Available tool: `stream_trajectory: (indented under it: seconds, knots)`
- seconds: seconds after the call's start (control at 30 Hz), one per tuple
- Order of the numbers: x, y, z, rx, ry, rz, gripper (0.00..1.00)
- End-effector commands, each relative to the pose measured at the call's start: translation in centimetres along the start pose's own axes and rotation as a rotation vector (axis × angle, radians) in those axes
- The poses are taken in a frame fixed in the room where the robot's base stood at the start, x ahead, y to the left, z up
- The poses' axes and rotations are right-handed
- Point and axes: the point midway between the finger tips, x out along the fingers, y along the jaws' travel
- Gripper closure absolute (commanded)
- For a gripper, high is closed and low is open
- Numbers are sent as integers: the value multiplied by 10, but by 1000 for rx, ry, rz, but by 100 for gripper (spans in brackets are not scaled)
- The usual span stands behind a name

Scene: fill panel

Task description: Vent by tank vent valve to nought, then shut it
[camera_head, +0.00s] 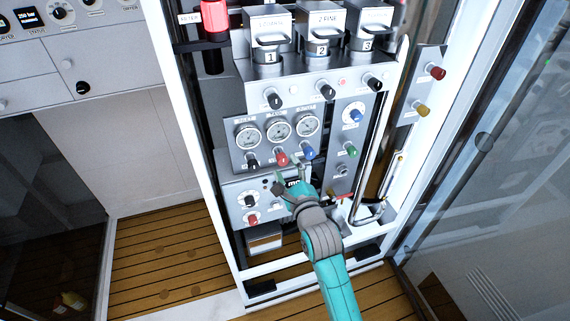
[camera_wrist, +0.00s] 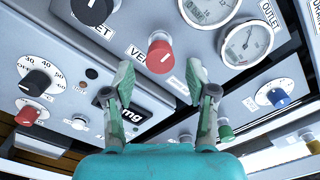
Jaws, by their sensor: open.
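The tank vent valve is a red knob (camera_wrist: 160,56) with a white line on its face and a partly hidden label starting "VEN". It also shows in the camera_head view (camera_head: 282,159), below the middle gauge. My gripper (camera_wrist: 160,80) is open and empty, its two green fingertips to the lower left and lower right of the knob. I cannot tell whether they reach around it. In the camera_head view my gripper (camera_head: 289,180) is just below the knob. A gauge (camera_head: 278,130) sits above the knob; its reading is too small to tell.
A black knob (camera_wrist: 92,9) is left of the vent knob. The outlet gauge (camera_wrist: 248,43) is on the right. A lower panel has a black dial knob (camera_wrist: 37,83), another red knob (camera_wrist: 30,112) and a partly covered display (camera_wrist: 130,107). A blue knob (camera_head: 308,153) neighbours the vent knob.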

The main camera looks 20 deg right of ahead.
Motion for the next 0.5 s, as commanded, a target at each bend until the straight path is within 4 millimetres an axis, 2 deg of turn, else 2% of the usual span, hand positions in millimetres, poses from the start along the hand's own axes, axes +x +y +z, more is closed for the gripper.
stream_trajectory:
  seconds: [0.3, 0.5]
  knots:
    - [-60, 1, -1, 0, 2, 2, 43]
    - [-83, 1, -1, 0, 2, 1, 43]
